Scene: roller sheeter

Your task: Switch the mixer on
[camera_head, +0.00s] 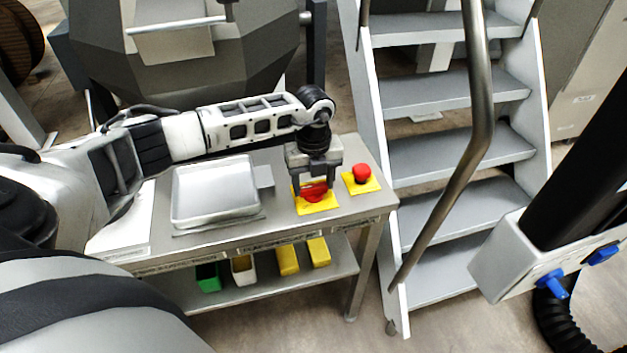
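Two red push buttons on yellow bases sit at the right end of a metal table. The left red button (314,193) is under my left gripper (314,186), which points down at it from above. Its dark fingers are apart, one to each side of the red cap, and partly cover it. I cannot tell whether they touch the button. The right red button (362,173) is uncovered, just right of the gripper. A large grey faceted machine (185,70), possibly the mixer, stands behind the table. My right gripper is not in view.
The metal table (340,222) holds a shallow tray (214,192) left of the buttons. Small yellow, white and green bins (288,256) stand on its lower shelf. Metal stairs (450,160) with a handrail (478,125) rise close on the right. A white box (512,262) with blue knobs is at far right.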

